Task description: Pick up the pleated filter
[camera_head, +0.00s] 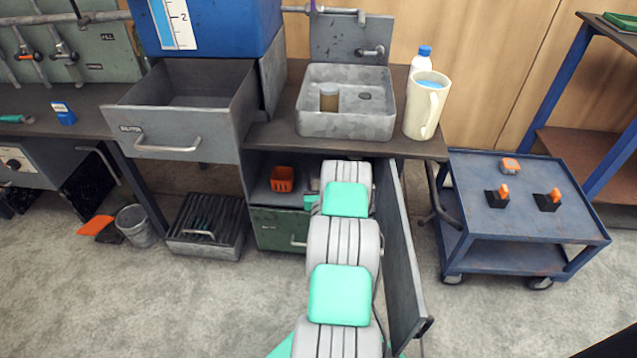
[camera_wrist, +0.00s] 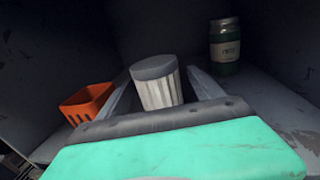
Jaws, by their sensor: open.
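The pleated filter (camera_wrist: 158,88), a pale ribbed cylinder with a grey cap, stands in the cupboard, tilted in the wrist view. My gripper (camera_wrist: 161,76) is open, with one finger on each side of the filter. I cannot tell whether either finger touches it. The filter's lower part is hidden behind the gripper body. In the head view my arm reaches into the open cupboard under the sink and hides the filter and most of the gripper.
An orange basket (camera_wrist: 88,103) stands left of the filter, and a green jar (camera_wrist: 225,46) stands behind to the right. The basket also shows in the head view (camera_head: 283,179). The open cupboard door (camera_head: 400,250) stands close along my arm's right side.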

